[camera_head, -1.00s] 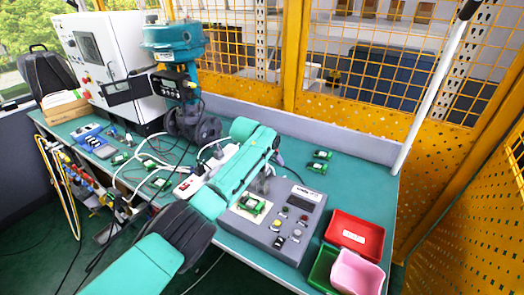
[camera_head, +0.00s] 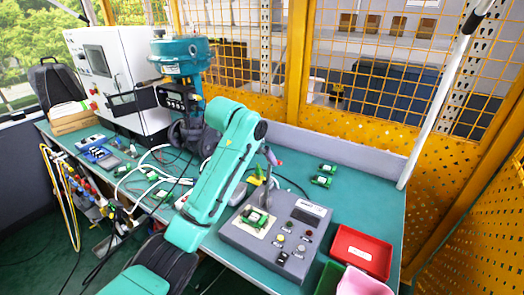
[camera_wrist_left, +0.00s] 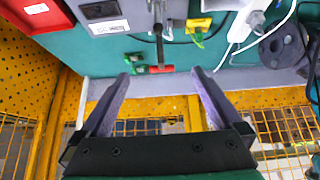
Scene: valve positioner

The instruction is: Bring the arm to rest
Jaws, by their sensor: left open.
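My left arm (camera_head: 222,165) reaches up from the bottom of the head view, its bent teal links above the bench. The arm's own links hide my left gripper in that view. In the wrist view my left gripper (camera_wrist_left: 161,73) is open, its two dark fingers spread with nothing between them. Below the gap lie a red-handled lever (camera_wrist_left: 155,69) and small green boards (camera_wrist_left: 134,62) on the bench, apart from the fingers. My right gripper is in neither view.
The teal bench (camera_head: 352,200) holds a grey test box (camera_head: 272,240), a red tray (camera_head: 360,252), a pink bin (camera_head: 362,284), a teal valve actuator (camera_head: 181,57) and a white cabinet (camera_head: 112,70). Yellow mesh fencing (camera_head: 375,125) stands behind. Cables lie at the left.

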